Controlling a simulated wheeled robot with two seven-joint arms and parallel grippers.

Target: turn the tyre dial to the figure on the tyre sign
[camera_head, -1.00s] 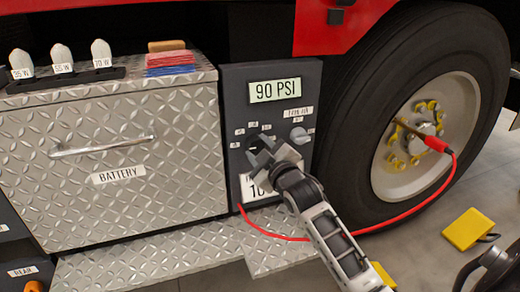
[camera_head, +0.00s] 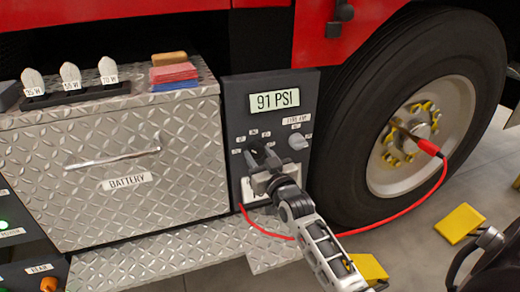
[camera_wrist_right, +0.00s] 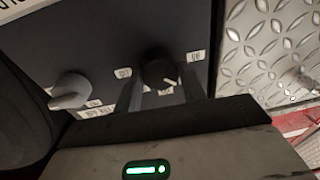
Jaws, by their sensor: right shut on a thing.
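The black tyre dial (camera_head: 256,150) is on the dark pump panel (camera_head: 310,130), with small number labels around it. It also shows in the right wrist view (camera_wrist_right: 160,68). My right gripper (camera_head: 262,168) covers part of the dial; its fingers (camera_wrist_right: 160,92) sit on either side of the knob, shut on it. The display (camera_head: 275,99) above reads 91 PSI. The white tyre sign (camera_head: 249,190) is low on the panel, mostly hidden behind my gripper, so its figure cannot be read now.
A grey knob (camera_head: 298,142) sits right of the dial. A red hose (camera_head: 375,224) runs from the panel to the wheel of the large tyre (camera_head: 350,140). A metal battery box (camera_head: 120,160) stands left. Yellow blocks (camera_head: 460,222) lie on the floor.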

